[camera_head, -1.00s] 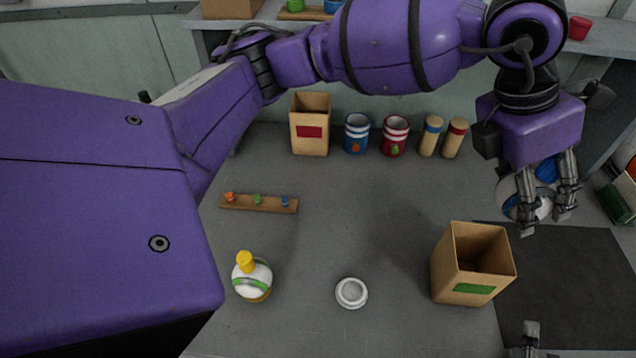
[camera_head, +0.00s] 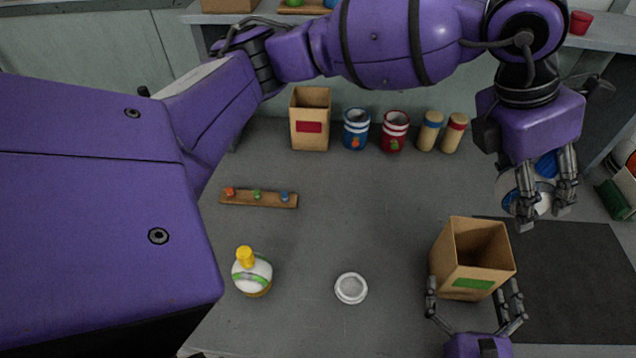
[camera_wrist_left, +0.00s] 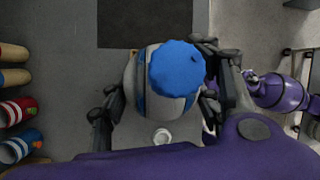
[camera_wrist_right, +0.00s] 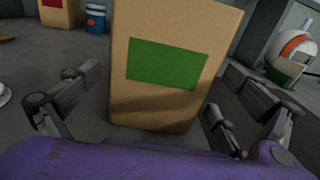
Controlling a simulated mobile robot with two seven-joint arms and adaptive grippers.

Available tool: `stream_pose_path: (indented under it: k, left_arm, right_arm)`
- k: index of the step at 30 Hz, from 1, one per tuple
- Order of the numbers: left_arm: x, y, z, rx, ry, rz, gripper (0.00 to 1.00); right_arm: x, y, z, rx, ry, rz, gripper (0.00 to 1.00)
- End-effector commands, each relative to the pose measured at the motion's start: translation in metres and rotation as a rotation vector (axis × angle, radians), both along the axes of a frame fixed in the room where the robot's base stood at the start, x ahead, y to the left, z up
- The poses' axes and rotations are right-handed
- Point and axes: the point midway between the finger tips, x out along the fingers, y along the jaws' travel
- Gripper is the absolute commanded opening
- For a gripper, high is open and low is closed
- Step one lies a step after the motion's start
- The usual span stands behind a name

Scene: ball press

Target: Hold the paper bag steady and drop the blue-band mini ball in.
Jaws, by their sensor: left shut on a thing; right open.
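The blue-band mini ball (camera_wrist_left: 131,85) is white with a blue band and a blue cap (camera_wrist_left: 177,68). My left gripper (camera_head: 544,200) is shut on it, above the dark mat and behind and right of the green-label paper bag (camera_head: 452,253). The bag stands upright and open on the table, and its inside looks empty where visible. My right gripper (camera_head: 473,294) is open at the bag's near face, one finger toward each side. In the right wrist view the bag (camera_wrist_right: 170,105) stands between the spread fingers, with visible gaps beside it.
A dark mat (camera_head: 575,300) lies right of the bag. A white dish (camera_head: 351,288) and a green-band ball with yellow cap (camera_head: 252,275) sit to the left. A peg board (camera_head: 258,199), red-label bag (camera_head: 310,120), blue tin (camera_head: 356,130) and red tin (camera_head: 394,131) are farther back.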

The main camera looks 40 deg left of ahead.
Motion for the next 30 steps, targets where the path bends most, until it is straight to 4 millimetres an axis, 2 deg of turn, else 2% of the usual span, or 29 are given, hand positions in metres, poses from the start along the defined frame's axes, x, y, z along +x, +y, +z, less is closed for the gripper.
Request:
stream_pose_path:
  k: [3, 9, 21, 30]
  left_arm:
    - [0.0, 0.0, -0.001, 0.0, 0.001, -0.001, 0.31]
    - [0.0, 0.0, -0.001, -0.001, 0.001, 0.0, 0.31]
    - [0.0, 0.0, -0.001, -0.001, 0.001, 0.0, 0.31]
    - [0.0, 0.0, -0.001, -0.001, 0.001, 0.0, 0.31]
  right_arm:
    - [0.018, 0.011, 0.0, -0.001, -0.001, 0.001, 1.0]
    - [0.036, 0.023, -0.001, 0.001, 0.003, 0.0, 1.0]
    - [0.041, 0.026, -0.001, 0.001, 0.002, -0.001, 0.99]
    - [0.04, 0.026, -0.001, 0.002, 0.002, -0.001, 0.59]
